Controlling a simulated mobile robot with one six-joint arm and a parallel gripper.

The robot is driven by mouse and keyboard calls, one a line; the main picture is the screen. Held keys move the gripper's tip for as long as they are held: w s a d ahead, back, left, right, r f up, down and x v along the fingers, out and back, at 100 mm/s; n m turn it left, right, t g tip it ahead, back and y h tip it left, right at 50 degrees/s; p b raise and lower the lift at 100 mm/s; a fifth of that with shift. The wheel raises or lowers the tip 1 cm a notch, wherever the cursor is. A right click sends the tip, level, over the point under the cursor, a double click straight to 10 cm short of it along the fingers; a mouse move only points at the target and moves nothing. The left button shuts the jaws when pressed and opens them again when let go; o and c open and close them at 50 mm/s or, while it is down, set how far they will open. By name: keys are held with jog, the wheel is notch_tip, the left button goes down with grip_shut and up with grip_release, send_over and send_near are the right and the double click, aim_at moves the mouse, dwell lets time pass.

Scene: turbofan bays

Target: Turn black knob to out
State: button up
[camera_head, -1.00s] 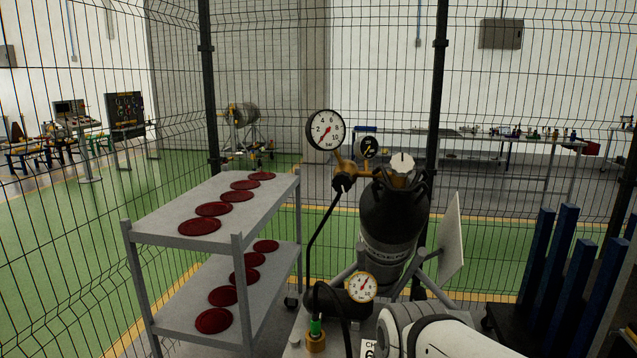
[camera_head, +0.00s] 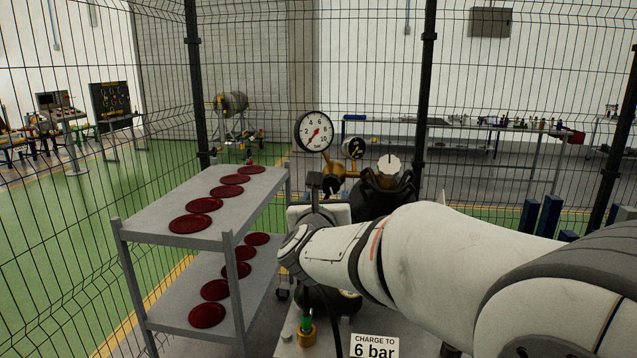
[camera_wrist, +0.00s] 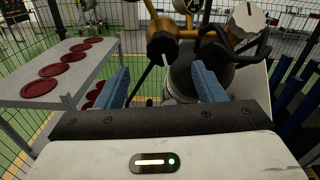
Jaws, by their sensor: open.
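The black knob (camera_wrist: 162,47) sits on a brass regulator body (camera_wrist: 178,24) near the top middle of the wrist view. A pale mark on its face points down. My gripper (camera_wrist: 161,82) is open and empty. Its two blue fingers stand apart, one to each side below the knob, not touching it. In the head view my gripper (camera_head: 317,186) is in front of the regulator and largely hides the knob. The white round gauge (camera_head: 314,131) stands above the regulator. The black gas cylinder (camera_head: 377,196) is behind my arm.
A silver valve knob (camera_wrist: 248,17) with a black guard tops the cylinder on the right. A grey cart (camera_head: 150,238) with red discs stands to the left. A sign reading "CHARGE TO 6 bar" (camera_head: 375,346) is at the bottom. Wire fencing runs behind.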

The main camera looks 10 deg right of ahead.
aim_at(330, 187)
jog(key=shift+m, duration=0.4)
jog(key=p+x, duration=0.2)
jog(key=x, duration=0.6)
jog(key=shift+d+r, duration=0.2)
jog(key=shift+s, duration=0.1)
jog(key=shift+c, duration=0.4)
jog(key=c, duration=0.9)
